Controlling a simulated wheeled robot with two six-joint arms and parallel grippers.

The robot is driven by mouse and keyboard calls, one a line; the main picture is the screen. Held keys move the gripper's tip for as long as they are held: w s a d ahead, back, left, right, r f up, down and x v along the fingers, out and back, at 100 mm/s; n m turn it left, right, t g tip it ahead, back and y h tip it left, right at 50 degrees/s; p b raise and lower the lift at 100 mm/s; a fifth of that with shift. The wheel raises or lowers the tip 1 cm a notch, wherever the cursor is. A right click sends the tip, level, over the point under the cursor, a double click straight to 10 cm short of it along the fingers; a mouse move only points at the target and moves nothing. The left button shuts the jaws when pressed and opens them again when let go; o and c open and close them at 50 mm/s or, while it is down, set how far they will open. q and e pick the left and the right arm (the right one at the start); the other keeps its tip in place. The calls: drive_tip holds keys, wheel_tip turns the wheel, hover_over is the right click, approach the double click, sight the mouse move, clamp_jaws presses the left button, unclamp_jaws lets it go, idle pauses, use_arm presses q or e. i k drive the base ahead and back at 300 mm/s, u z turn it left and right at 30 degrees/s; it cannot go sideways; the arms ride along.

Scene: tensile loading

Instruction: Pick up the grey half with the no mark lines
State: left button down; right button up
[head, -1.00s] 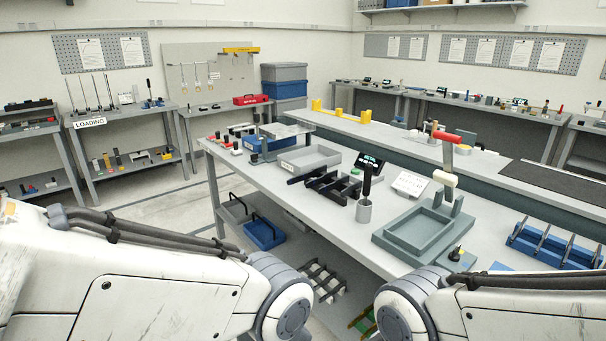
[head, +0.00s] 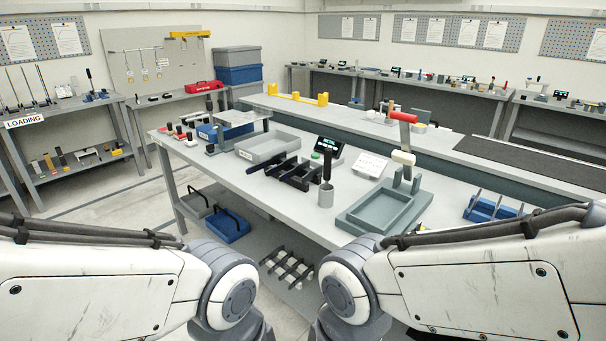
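I cannot make out a grey half with mark lines or without them; any such piece is too small or hidden at this distance. A grey tray (head: 245,155) lies on the near workbench (head: 290,193). A black slotted rack (head: 296,171) stands to its right. A grey-green fixture with a shallow frame (head: 362,226) and a red-handled lever (head: 403,117) is at the bench's right part. My two arms come in from the lower left and lower right, in front of the bench. Neither gripper shows in the head view.
A grey cup with a black-handled tool (head: 326,197), a small display (head: 328,146) and a white sign (head: 370,165) stand on the bench. A blue rack (head: 492,209) is at the right. Blue and grey bins (head: 229,226) sit below. A loading shelf (head: 62,118) is far left.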

sight(311, 175)
drive_tip(key=u, duration=0.3)
drive_tip(key=i, duration=0.3)
drive_tip(key=u, duration=0.95)
drive_tip(key=i, duration=1.85)
drive_tip(key=z, duration=0.9)
drive_tip(key=i, duration=0.75)
drive_tip(key=z, duration=0.8)
